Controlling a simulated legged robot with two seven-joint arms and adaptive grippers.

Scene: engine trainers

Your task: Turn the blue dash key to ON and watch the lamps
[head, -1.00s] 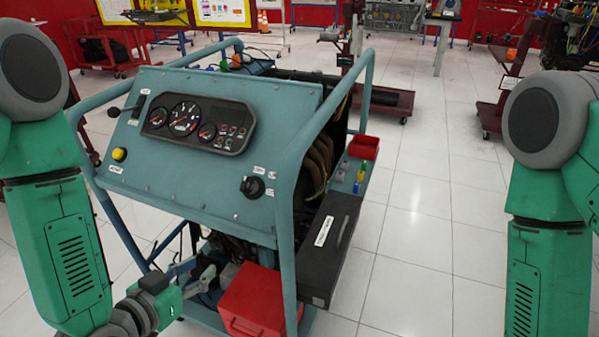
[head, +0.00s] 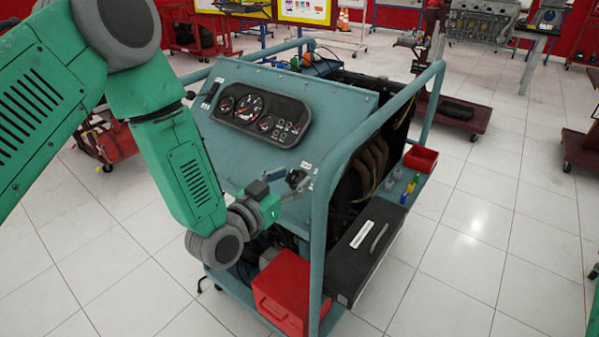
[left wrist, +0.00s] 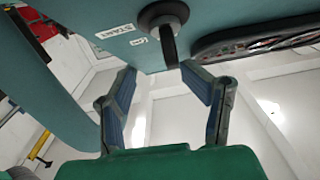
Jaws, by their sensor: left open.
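The blue-teal dash panel (head: 335,110) carries a dark gauge cluster (head: 262,113) with small lamps (head: 285,128) at its right; whether any is lit is too small to tell. In the head view the left gripper (head: 290,187) is at the panel's lower right and partly hides the switch. My right gripper is out of view.
A teal tube frame (head: 320,235) rises close right of the switch. A red box (head: 283,290) and a black case (head: 367,245) sit on the cart below. A small red tray (head: 420,158) is at the right. The tiled floor in front is clear.

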